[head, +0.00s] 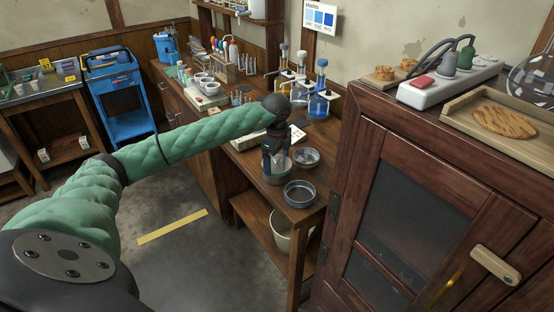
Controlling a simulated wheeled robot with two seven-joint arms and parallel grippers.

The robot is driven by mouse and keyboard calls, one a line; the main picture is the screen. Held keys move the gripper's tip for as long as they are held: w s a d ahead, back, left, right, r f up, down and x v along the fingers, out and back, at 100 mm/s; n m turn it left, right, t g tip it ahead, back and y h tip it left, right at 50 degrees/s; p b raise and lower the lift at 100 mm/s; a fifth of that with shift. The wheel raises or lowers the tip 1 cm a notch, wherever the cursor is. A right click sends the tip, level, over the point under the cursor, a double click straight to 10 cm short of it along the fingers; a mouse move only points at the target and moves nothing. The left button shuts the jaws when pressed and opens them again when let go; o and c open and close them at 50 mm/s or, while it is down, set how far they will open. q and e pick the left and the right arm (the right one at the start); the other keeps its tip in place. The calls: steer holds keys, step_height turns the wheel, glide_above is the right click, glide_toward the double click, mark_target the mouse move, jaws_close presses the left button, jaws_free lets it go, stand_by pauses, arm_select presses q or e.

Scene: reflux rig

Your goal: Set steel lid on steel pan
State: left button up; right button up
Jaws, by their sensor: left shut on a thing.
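The steel pan (299,195) is a round, open, dark grey pan near the front end of the wooden side table. My left gripper (277,157) points down just behind and left of the pan. It is shut on a greyish metal piece (278,177), which looks like the steel lid. The fingers partly hide this piece, and I cannot tell whether it is clear of the tabletop. The pan is uncovered. My right gripper is not in view.
A small round dish (306,157) sits behind the pan. Blue-liquid glassware (318,105) stands farther back. A tall dark wooden cabinet (400,190) stands close on the right. A pale bin (290,236) is on the shelf below.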

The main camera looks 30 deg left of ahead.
mark_target(277, 156)
arm_select(q)
steer(key=shift+f+b, duration=0.4)
steer(key=shift+f, duration=0.1)
stand_by(0.5)
steer(key=o, duration=0.7)
steer(key=shift+c, duration=0.2)
steer(key=shift+r, duration=0.1)
steer(key=shift+r+p, duration=1.9)
steer(key=shift+r, duration=2.5)
